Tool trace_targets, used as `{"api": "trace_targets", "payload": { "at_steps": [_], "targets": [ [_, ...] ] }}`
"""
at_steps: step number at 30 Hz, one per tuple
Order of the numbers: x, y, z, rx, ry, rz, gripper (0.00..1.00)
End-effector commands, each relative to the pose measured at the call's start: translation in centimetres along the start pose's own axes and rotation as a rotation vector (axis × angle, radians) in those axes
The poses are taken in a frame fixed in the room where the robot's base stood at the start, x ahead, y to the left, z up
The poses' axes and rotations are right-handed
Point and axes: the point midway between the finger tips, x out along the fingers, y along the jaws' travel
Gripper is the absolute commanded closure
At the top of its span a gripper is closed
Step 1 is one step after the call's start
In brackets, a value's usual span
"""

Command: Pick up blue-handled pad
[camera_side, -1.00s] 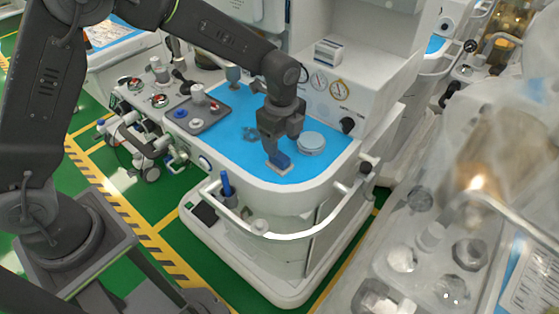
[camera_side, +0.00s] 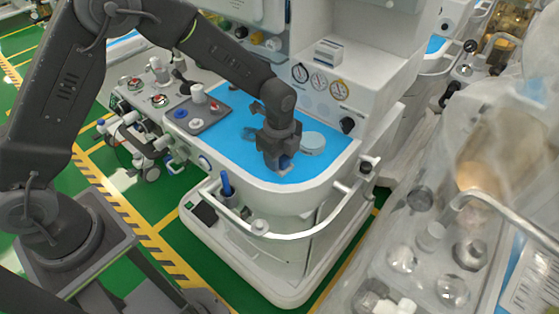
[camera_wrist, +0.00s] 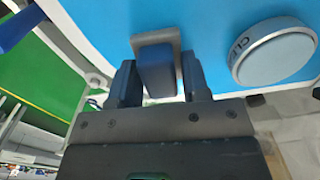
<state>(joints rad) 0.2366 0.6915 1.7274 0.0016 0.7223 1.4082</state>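The blue-handled pad (camera_side: 286,164) stands on the blue cart top near its front edge. In the wrist view its blue handle (camera_wrist: 157,75) shows, with a grey-white base plate behind it. My gripper (camera_side: 276,160) is lowered over the pad from above. In the wrist view its two dark fingers stand on either side of the handle, with a narrow gap visible at the right finger. The gripper looks open around the handle. In the side view the gripper hides much of the pad.
A round white container with a pale blue lid (camera_side: 312,141) stands close right of the gripper; it also shows in the wrist view (camera_wrist: 272,52). A grey tray with knobs (camera_side: 196,115) is at the left of the blue surface (camera_side: 237,150). A rail (camera_side: 290,235) runs along the cart front.

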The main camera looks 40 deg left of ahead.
Motion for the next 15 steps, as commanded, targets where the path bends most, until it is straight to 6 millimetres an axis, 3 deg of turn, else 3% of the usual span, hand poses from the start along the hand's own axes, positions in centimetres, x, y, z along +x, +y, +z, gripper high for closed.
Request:
{"api": "trace_targets", "payload": {
  "at_steps": [10,15],
  "targets": [
    [-0.01,0.00,0.00,0.000,0.000,0.000,0.91],
    [-0.02,0.00,0.00,0.000,0.000,0.000,0.92]
  ]
}}
